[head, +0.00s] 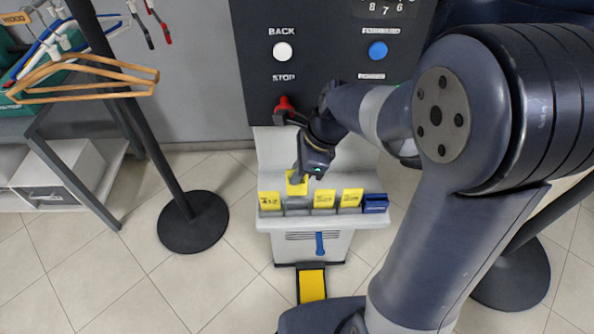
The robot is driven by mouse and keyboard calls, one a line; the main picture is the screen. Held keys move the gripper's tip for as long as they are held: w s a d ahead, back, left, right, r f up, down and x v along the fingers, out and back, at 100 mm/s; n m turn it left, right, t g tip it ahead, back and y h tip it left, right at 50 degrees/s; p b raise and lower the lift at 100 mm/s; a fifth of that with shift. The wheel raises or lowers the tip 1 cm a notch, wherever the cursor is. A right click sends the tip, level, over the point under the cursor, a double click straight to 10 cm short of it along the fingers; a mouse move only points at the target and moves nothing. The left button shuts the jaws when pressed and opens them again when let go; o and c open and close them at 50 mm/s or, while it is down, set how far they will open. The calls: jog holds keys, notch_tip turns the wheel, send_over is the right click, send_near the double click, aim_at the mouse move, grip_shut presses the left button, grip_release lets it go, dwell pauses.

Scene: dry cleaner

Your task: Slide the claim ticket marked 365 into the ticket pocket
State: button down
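A row of yellow tickets stands in grey holders on a white ledge. The left one (270,201) reads something like 412; the marks on the two to the right, one (324,199) and another (351,198), are too small to read. My gripper (301,175) is over the row, with its fingers at a yellow ticket (296,184) that sits higher than the others, above an empty-looking grey holder (297,206). It appears shut on this ticket, whose number I cannot read. A small blue holder (375,203) with pale lettering, possibly the ticket pocket, stands at the row's right end.
A black stand (192,221) with wooden hangers (90,75) is at left. A yellow pedal (312,286) is below.

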aim_at(291, 195)
jog(key=shift+f+b, duration=1.75)
jog(key=shift+f, duration=0.6)
jog(key=c, duration=1.5)
grip_release()
jog(key=shift+c, duration=0.2)
jog(key=shift+r, duration=0.1)
jog(key=p+v, duration=0.1)
jog(key=v, duration=0.9)
jog(key=shift+d+r+p, duration=0.2)
jog(key=shift+r+p, duration=0.05)
jog(key=shift+p, duration=0.05)
